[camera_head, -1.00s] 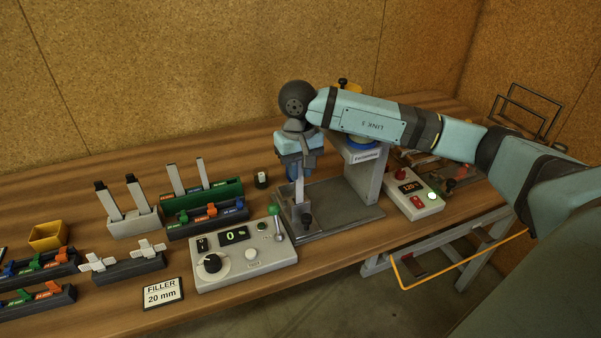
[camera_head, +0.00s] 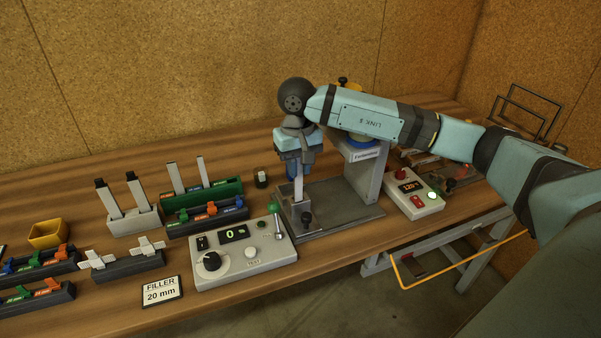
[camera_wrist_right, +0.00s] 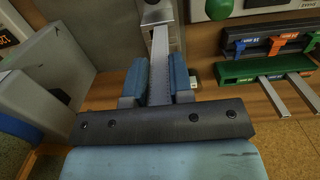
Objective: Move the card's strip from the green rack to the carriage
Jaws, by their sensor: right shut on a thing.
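The card (camera_head: 162,291) reads "FILLER 20 mm" at the table's front edge. The green rack (camera_head: 212,193) holds two upright grey strips; it also shows in the right wrist view (camera_wrist_right: 250,70). My right gripper (camera_head: 298,174) is shut on a flat grey strip (camera_head: 299,188), held upright. In the right wrist view the strip (camera_wrist_right: 159,55) runs between the blue finger pads (camera_wrist_right: 159,82). Its lower end meets the metal carriage (camera_head: 296,213), which has a black knob. I cannot tell whether the end is seated inside it. My left gripper is not in view.
A grey control box (camera_head: 243,256) with a green-topped lever stands left of the carriage's base plate (camera_head: 345,208). A grey post (camera_head: 366,172) stands close on the right. A grey rack (camera_head: 134,221) with two black-tipped strips is at the left.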

